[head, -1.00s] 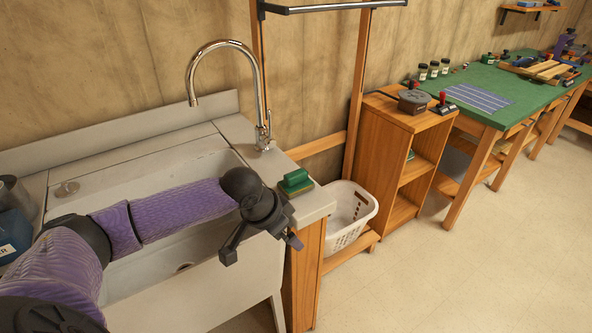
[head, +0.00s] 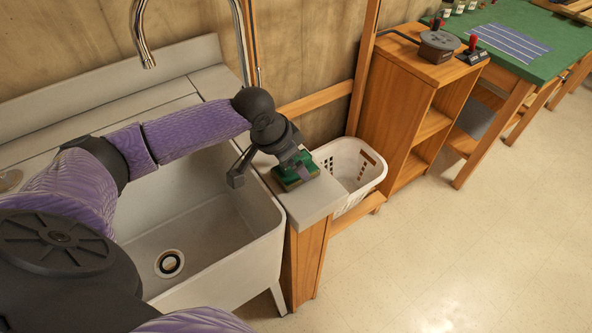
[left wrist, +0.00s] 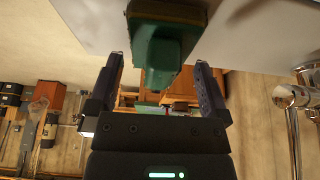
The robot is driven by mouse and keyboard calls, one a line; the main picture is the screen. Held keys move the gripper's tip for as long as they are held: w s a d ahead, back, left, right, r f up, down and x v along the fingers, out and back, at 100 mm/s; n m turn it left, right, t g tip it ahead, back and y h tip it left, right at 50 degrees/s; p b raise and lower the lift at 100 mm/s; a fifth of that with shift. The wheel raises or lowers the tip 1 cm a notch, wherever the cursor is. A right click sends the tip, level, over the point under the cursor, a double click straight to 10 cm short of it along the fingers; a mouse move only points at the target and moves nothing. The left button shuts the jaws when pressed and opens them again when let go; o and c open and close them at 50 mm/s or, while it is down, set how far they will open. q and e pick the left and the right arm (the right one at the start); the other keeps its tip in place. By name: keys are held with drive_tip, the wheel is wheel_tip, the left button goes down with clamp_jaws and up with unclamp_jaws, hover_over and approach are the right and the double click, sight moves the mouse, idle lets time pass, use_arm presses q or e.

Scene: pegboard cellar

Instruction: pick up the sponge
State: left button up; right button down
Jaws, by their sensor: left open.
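The sponge (head: 287,177) is a green block with a raised green top, lying on the pale ledge (head: 312,200) at the right end of the sink. My left gripper (head: 269,177) is open beside it at the ledge. In the head view one finger is over the sink side and the other overlaps the sponge, partly hiding it. In the left wrist view the sponge (left wrist: 160,42) shows at top centre, between the lines of the open fingers (left wrist: 158,65) and mostly beyond their tips. Nothing is held. My right gripper is out of view.
The sink basin (head: 205,215) opens left of the ledge, with a chrome tap (head: 143,35) behind; the tap also shows in the left wrist view (left wrist: 290,97). A white basket (head: 345,165) stands right of the ledge, then a wooden shelf unit (head: 400,95). The floor in front is clear.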

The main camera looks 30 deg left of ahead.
use_arm(q)
drive_tip(key=x, duration=0.2)
drive_tip(key=shift+w+f+b, duration=0.15)
drive_tip(key=shift+f+b, duration=0.15)
drive_tip(key=shift+f, duration=0.05)
drive_tip(key=shift+r, duration=0.1)
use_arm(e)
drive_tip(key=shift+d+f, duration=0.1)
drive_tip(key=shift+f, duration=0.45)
